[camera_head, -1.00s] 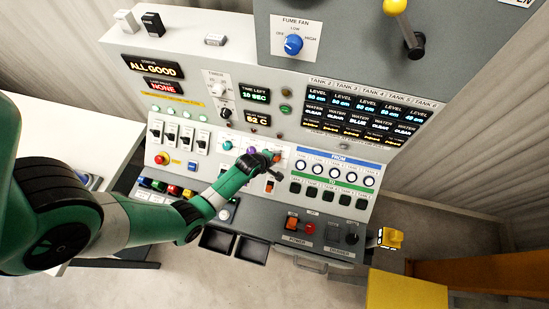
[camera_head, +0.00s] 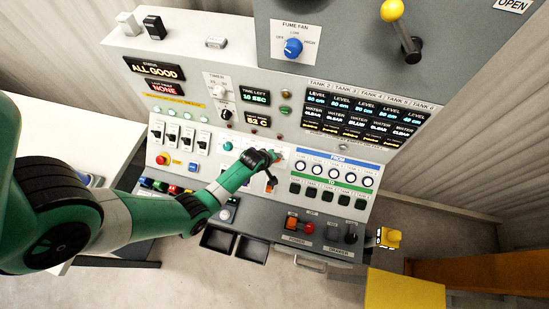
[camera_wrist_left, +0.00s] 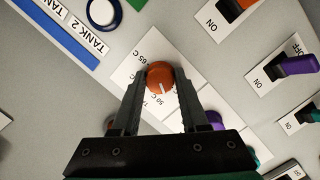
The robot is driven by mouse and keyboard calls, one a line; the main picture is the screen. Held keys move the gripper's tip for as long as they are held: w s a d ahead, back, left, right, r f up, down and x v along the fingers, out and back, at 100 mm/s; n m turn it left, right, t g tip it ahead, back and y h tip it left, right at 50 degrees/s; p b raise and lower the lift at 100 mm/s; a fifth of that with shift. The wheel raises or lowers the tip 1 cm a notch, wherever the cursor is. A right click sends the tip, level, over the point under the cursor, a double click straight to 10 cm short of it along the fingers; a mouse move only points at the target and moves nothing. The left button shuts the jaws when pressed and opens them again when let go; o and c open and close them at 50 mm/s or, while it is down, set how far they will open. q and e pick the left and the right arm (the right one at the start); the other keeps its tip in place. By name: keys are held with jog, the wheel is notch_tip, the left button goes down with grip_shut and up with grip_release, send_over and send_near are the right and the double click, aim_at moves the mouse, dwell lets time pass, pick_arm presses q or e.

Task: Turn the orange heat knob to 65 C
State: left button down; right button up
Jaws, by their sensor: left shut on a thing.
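The orange heat knob (camera_wrist_left: 160,76) sits on a white label plate in the left wrist view, with "65 C" (camera_wrist_left: 147,52) and "50 C" (camera_wrist_left: 156,99) printed beside it. A white pointer line shows on the near side of its face, toward the "50 C" print. My left gripper (camera_wrist_left: 159,82) is shut on the knob, one finger on each side. In the head view my left gripper (camera_head: 271,156) is against the panel and hides most of the knob. My right gripper is not in view.
A purple knob (camera_wrist_left: 213,118) and a teal knob (camera_wrist_left: 237,137) lie close to my right finger in the wrist view.

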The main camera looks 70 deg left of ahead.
pick_arm(q)
jog(key=m, duration=0.3)
jog(key=shift+m+g, duration=0.3)
jog(key=m, duration=0.3)
jog(key=shift+w+g+p, duration=0.1)
jog(key=shift+g+p, duration=0.2)
jog(key=shift+g, duration=0.1)
jog(key=m, duration=0.3)
jog(key=shift+m+g+y, duration=0.3)
jog(key=shift+m, duration=0.1)
jog(key=m, duration=0.4)
jog(key=shift+g+y+p, duration=0.35)
jog(key=shift+g+y, duration=0.05)
jog(key=m, duration=0.3)
jog(key=shift+m+y, duration=0.3)
jog(key=m, duration=0.4)
jog(key=shift+y, duration=0.4)
jog(key=m, duration=0.3)
jog(key=shift+m+y, duration=0.7)
jog(key=shift+m, duration=1.3)
